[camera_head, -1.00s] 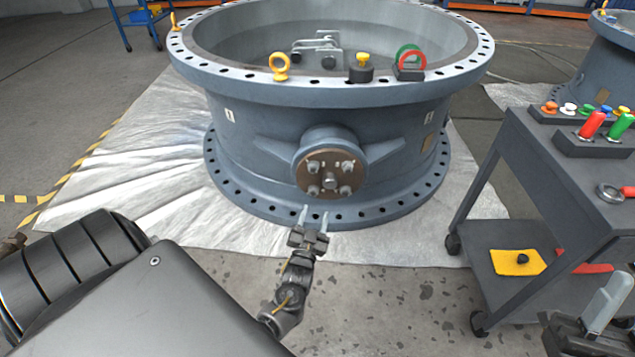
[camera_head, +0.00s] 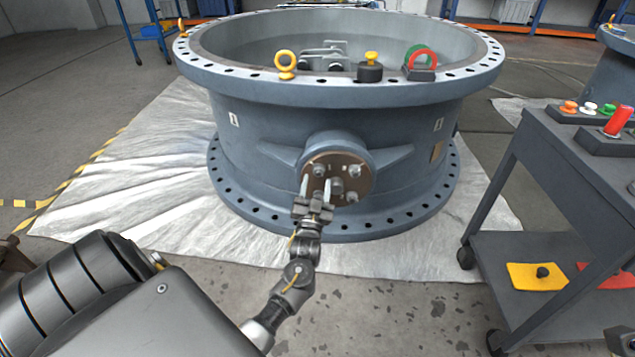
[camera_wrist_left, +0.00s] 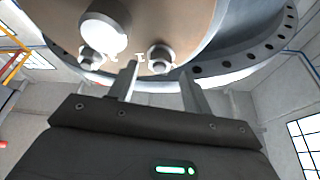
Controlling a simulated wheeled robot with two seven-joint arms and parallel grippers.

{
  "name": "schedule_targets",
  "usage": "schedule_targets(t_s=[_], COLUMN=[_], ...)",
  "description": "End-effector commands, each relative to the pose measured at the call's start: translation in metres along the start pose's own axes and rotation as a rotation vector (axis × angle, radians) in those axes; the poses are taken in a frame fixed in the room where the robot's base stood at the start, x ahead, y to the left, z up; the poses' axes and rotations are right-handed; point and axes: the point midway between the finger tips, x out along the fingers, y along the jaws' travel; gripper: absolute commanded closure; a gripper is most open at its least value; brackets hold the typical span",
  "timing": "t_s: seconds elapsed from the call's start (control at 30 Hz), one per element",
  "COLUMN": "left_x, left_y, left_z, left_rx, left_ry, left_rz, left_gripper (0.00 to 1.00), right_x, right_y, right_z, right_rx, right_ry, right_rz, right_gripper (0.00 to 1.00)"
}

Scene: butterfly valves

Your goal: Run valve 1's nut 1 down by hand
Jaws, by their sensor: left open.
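Valve 1 (camera_head: 270,135) is a large blue-grey ring body standing on a pale sheet. Its round brown end plate (camera_head: 335,160) faces me, with a central shaft stub (camera_head: 338,186) and nuts around it, including an upper left nut (camera_head: 319,170) and an upper right nut (camera_head: 354,171). My left gripper (camera_head: 315,187) is open in front of the plate's left part, hiding its lower left. In the left wrist view, its fingers (camera_wrist_left: 160,72) are apart and empty, close to a nut (camera_wrist_left: 160,58); contact is unclear. Another nut (camera_wrist_left: 92,58) is left of it. Which is nut 1 is unclear.
A dark cart (camera_head: 560,165) stands at the right, with coloured parts on top and a yellow piece (camera_head: 537,276) on its lower shelf. An eyebolt (camera_head: 285,64) sits on the valve's top flange. A grey piece at the bottom right may be my right gripper (camera_head: 619,341).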

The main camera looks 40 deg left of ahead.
Motion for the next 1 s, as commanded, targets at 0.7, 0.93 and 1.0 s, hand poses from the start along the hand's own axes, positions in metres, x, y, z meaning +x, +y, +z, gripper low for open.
schedule_targets(t_s=[0.7,0.93,1.0], left_x=[0.028,0.027,0.028], left_y=[0.000,0.000,0.000], left_z=[0.000,0.000,0.000], left_rx=[0.000,0.000,0.002], left_ry=[-0.001,-0.001,-0.001], left_rz=[0.000,0.000,0.001], left_gripper=[0.69,0.96,0.96], right_x=[0.004,0.004,0.005], right_y=[-0.005,-0.005,-0.005], right_z=[0.000,0.000,0.000], right_rx=[0.015,0.016,0.015], right_ry=[0.026,0.026,0.027], right_rz=[-0.014,-0.013,-0.013], right_gripper=[0.64,0.64,0.64])
